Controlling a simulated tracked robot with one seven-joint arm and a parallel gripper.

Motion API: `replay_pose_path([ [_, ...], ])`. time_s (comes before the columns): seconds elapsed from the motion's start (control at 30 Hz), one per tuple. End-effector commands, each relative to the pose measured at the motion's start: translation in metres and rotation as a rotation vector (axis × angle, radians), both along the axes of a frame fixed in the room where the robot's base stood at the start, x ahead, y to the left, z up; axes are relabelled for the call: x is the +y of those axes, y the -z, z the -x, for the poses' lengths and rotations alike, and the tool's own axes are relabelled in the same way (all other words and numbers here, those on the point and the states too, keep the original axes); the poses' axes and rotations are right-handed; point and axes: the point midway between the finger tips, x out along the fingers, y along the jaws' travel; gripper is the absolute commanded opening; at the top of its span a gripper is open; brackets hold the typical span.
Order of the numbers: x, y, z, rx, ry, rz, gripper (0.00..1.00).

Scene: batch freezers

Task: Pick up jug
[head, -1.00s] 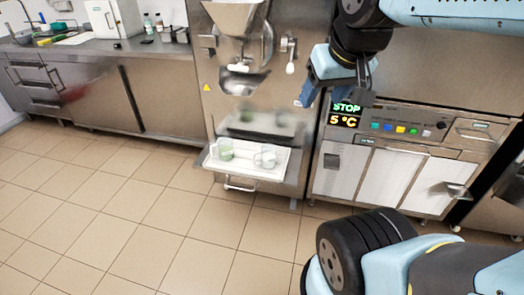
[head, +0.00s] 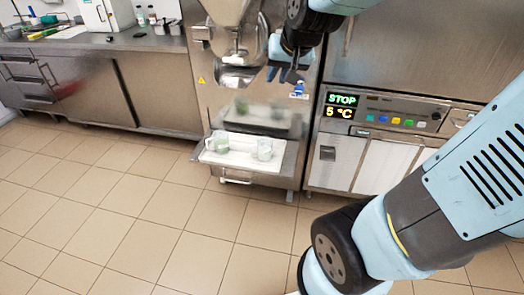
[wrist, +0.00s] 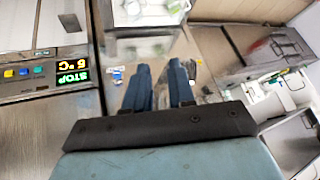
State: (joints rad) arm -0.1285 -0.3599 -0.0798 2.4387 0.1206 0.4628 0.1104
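Two small see-through jugs stand on a white tray (head: 240,160) on the pull-out shelf of the steel machine. The left jug (head: 218,145) looks greenish, and the right jug (head: 264,150) is clear and pale. My gripper (head: 286,76) is above and slightly right of the tray, in front of the machine, well apart from both jugs. In the wrist view, my gripper (wrist: 162,68) shows two blue fingers with an empty gap between them. The tray shows at the top of that view, with the jugs cut off or indistinct.
The steel machine's spout and chute (head: 237,72) are just left of my gripper. A control panel (head: 385,113) reading STOP and 5 °C is to the right. A steel counter (head: 100,43) with bottles and a white box stands at the left. The tiled floor (head: 130,200) ahead is clear.

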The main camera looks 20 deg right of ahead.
Motion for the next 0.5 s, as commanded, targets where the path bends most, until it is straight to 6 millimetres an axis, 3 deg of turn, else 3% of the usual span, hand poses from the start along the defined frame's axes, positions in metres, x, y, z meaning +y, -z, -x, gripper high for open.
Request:
replay_pose_path([
  [0.2,0.012,0.035,-0.058,-0.028,0.065,-0.047,0.24],
  [0.5,0.025,0.091,-0.125,-0.080,0.169,-0.082,0.24],
])
